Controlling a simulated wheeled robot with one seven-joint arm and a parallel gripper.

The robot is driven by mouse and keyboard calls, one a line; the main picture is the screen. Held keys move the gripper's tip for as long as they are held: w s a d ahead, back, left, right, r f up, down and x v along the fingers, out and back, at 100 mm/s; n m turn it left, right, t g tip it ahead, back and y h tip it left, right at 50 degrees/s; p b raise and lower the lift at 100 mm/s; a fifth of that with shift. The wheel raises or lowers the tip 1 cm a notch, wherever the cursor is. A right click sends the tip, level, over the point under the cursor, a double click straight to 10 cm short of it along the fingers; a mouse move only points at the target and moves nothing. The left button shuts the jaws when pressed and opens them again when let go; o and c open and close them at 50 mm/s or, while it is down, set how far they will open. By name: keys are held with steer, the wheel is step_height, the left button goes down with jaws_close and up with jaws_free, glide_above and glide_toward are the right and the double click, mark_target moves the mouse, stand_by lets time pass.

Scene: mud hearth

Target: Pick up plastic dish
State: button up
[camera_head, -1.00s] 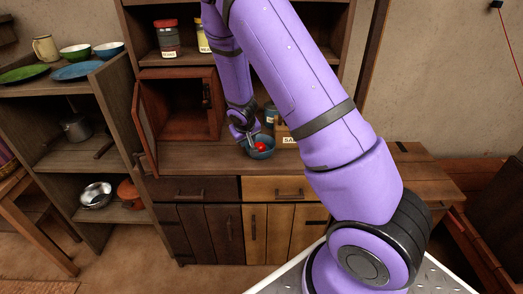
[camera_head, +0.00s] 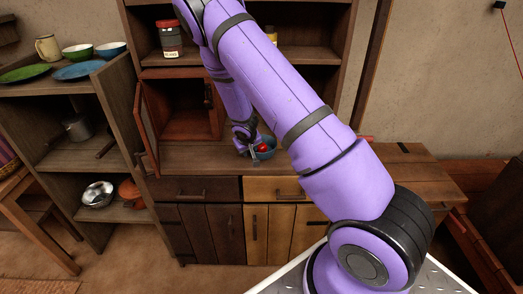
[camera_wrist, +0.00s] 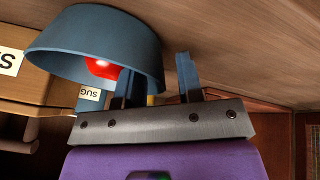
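The plastic dish appears to be the blue bowl (camera_head: 270,151) standing on the wooden counter, with a red round thing (camera_head: 262,147) in it. In the wrist view, which is turned upside down, the bowl (camera_wrist: 95,35) fills the upper left and the red thing (camera_wrist: 101,68) shows at its rim. My gripper (camera_wrist: 160,82) is open. One finger is at the bowl's opening and the other is outside its wall, with a visible gap to the wall. In the head view my gripper (camera_head: 252,154) is low at the bowl's left side; my arm hides part of the bowl.
A box with a label (camera_wrist: 22,75) and a container marked SUG (camera_wrist: 90,95) stand close to the bowl. An open cabinet door (camera_head: 147,128) is left of the counter (camera_head: 195,160). A red-lidded jar (camera_head: 170,38) is on the shelf above. The counter's front left is clear.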

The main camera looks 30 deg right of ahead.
jaws_close()
steer(key=shift+r, duration=0.1)
